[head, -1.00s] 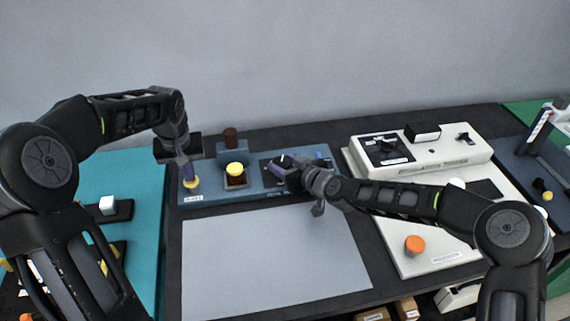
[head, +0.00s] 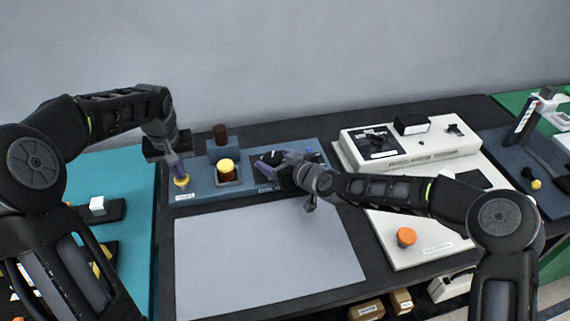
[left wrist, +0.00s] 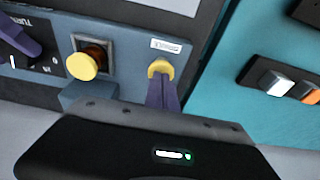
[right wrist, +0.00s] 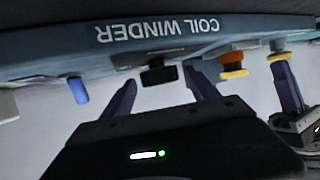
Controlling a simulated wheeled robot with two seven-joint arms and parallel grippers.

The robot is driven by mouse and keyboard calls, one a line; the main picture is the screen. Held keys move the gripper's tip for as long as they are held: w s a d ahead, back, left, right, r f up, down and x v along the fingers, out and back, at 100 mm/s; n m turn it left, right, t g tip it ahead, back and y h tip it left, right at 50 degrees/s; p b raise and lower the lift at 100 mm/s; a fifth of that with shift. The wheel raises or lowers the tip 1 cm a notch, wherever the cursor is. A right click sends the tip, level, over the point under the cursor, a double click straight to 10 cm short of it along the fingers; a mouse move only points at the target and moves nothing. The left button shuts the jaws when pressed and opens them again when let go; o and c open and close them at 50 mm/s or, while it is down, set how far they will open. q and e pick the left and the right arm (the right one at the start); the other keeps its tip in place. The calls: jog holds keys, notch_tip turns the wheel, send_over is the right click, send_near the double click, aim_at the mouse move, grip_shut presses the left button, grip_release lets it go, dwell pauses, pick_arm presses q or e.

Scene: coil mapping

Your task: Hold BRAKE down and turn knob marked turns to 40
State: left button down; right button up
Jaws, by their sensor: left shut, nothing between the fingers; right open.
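The blue coil winder panel (head: 240,192) stands at the back of the table. A yellow button (left wrist: 160,68) with a small white label sits at its left end; it also shows in the right wrist view (right wrist: 278,57). My left gripper (head: 179,174) is shut, its fingertips against this button; how far it is pressed I cannot tell. The black knob (right wrist: 158,75) is at the panel's right part, beside printing that starts "TURN" in the left wrist view. My right gripper (right wrist: 162,88) is open, one finger on each side of the knob. In the head view my gripper partly hides the knob.
A larger yellow-topped button (head: 226,166) and a brown cylinder (head: 220,133) stand between the grippers. A blue part (right wrist: 78,90) is on the knob's other side. A grey mat (head: 265,255) lies clear in front. A white device (head: 440,215) stands right.

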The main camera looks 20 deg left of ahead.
pick_arm(q)
jog(key=shift+f, duration=0.1)
pick_arm(e)
jog(key=v, duration=1.1)
jog(key=shift+d+r, duration=0.15)
jog(key=shift+d, duration=0.1)
jog(key=shift+s, duration=0.15)
pick_arm(q)
notch_tip(320, 180, up, 8)
dwell(0.4)
dwell(0.5)
